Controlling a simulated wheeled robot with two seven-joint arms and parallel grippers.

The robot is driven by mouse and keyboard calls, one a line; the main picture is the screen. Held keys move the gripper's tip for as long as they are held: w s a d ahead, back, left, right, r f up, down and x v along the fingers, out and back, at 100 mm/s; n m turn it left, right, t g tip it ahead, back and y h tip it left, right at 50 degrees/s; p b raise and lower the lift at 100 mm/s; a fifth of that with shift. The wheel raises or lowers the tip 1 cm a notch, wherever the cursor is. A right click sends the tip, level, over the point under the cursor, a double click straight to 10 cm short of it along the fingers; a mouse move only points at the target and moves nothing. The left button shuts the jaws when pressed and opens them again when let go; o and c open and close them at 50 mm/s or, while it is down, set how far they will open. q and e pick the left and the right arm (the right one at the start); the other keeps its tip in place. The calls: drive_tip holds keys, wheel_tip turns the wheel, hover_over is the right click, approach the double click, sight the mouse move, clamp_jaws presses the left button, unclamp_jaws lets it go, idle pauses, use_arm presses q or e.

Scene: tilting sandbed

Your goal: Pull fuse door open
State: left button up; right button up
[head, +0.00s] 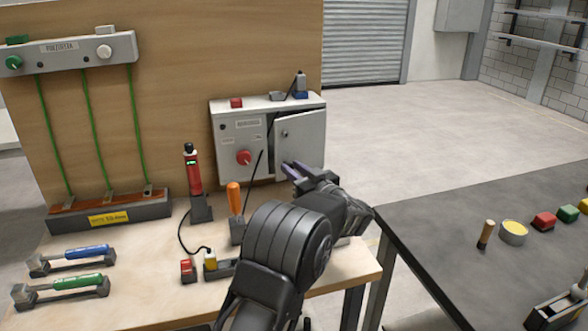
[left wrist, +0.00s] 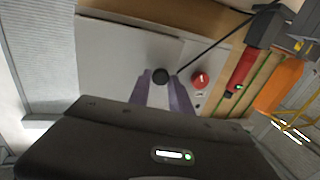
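The grey fuse box (head: 240,146) stands at the back of the wooden bench, against the board. Its door (head: 304,139) is on the box's right half, with a dark gap along its left edge. My left gripper (head: 290,168) is in front of the door's lower part. In the left wrist view its two purple-grey fingers (left wrist: 163,88) are apart, pointing at the box face (left wrist: 115,60). A round black knob (left wrist: 160,76) shows between the fingertips; I cannot tell whether they touch it. My right gripper is not in view.
A red knob (head: 243,157) is on the box's left half, and a black cable runs beside it. A red tester (head: 193,172) and an orange-handled tool (head: 234,197) stand left of my arm. A dark table (head: 440,240) is at right.

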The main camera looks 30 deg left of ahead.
use_arm(q)
drive_tip(key=o, duration=0.4)
drive_tip(key=shift+c, duration=0.2)
drive_tip(key=shift+d, duration=0.1)
drive_tip(key=v, duration=0.7)
drive_tip(key=shift+d+b, duration=0.3)
drive_tip(key=shift+b, duration=0.15)
drive_tip(key=shift+s, duration=0.15)
